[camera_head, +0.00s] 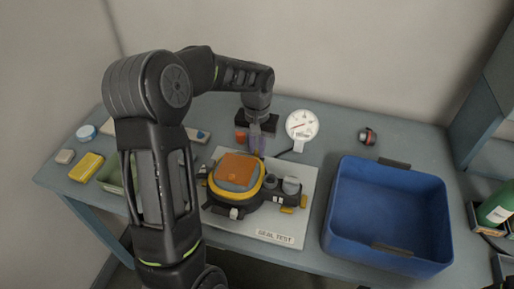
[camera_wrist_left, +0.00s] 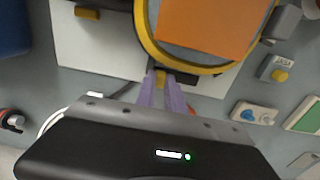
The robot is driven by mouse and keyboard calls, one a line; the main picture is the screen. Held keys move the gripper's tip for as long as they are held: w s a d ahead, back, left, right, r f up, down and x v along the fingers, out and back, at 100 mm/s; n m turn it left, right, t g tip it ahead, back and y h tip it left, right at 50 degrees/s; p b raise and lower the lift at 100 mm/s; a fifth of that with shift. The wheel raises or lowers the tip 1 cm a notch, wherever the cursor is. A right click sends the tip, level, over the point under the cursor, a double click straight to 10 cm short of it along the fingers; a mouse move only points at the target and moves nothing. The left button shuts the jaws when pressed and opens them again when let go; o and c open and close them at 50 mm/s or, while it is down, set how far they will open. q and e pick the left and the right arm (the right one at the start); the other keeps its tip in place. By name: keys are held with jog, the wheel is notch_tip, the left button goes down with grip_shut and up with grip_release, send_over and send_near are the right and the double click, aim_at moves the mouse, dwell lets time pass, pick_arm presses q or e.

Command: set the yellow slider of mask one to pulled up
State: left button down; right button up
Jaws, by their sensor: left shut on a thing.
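The mask (camera_head: 258,190), with a yellow ring around an orange-covered face piece (camera_head: 237,168), lies on the white seal test board (camera_head: 270,225). In the left wrist view its yellow ring (camera_wrist_left: 145,38) and orange cover (camera_wrist_left: 208,25) fill the upper part. My left gripper (camera_head: 257,150) points down at the far edge of the mask. My right gripper is not in view.
A white round gauge (camera_head: 301,124) stands just right of my left gripper. A large blue bin (camera_head: 437,225) is to the right, and a small dark-red part (camera_head: 367,136) lies behind it. A yellow block (camera_head: 86,167) lies at the left. My left arm covers part of the table.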

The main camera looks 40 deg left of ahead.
pick_arm(q)
jog(key=a, duration=0.1)
jog(key=s+a, duration=0.1)
jog(key=a, duration=0.1)
jog(key=shift+a, duration=0.2)
jog(key=c, duration=1.4)
grip_release()
jog(key=shift+d, duration=0.1)
jog(key=shift+r, duration=0.1)
notch_tip(320, 180, up, 8)
jog(key=b, duration=0.1)
jog(key=shift+f, duration=0.2)
jog(key=shift+c, duration=0.5)
